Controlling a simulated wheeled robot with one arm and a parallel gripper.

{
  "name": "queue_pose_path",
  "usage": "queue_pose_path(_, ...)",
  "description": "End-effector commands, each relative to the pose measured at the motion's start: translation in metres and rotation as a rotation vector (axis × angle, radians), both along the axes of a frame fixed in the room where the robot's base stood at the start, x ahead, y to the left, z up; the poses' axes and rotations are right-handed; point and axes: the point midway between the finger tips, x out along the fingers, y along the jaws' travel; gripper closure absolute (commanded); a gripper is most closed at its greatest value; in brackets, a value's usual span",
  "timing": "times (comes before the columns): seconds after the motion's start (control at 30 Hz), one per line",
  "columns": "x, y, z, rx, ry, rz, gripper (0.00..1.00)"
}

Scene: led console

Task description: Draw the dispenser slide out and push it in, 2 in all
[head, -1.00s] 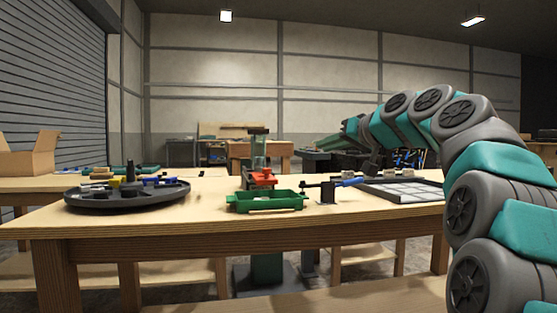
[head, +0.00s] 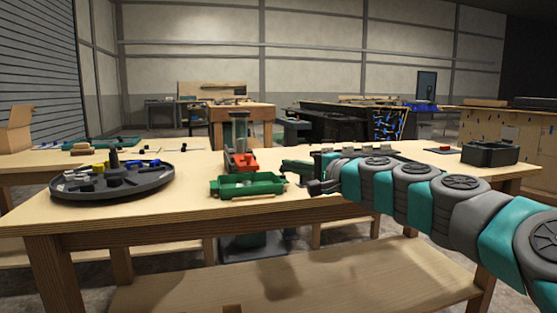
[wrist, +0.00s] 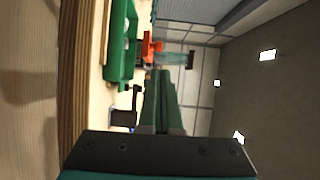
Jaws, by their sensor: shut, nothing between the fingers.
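The dispenser stands near the middle of the table, with a red-orange slide part (head: 241,162) low down and a greenish upright tube (head: 239,132) above it. How far out the slide is I cannot tell. In the wrist view, turned on its side, the red-orange part (wrist: 151,48) and the tube (wrist: 174,57) show beyond my fingers. A green tray (head: 247,190) sits in front of the dispenser; it also shows in the wrist view (wrist: 121,50). My gripper (head: 290,171) is shut and empty, right of the tray and apart from the dispenser. In the wrist view its fingers (wrist: 164,95) are together.
A round dark turntable (head: 112,185) with small parts stands on the left. A dark box (head: 490,154) and a small red item (head: 444,149) are at the far right. My arm hides part of the table's right side. A dark bracket (wrist: 125,115) is close beside my fingers.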

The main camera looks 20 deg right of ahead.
Motion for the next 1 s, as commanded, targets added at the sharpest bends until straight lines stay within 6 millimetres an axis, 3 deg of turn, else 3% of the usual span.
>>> queue_pose_path(0.6, 0.094, 0.049, -0.005, -0.003, 0.003, 0.003, 1.0)
queue_pose_path(0.8, 0.11, 0.056, -0.004, -0.002, -0.001, 0.0, 1.0)
queue_pose_path(1.0, 0.115, 0.059, -0.005, -0.003, -0.001, 0.001, 1.0)
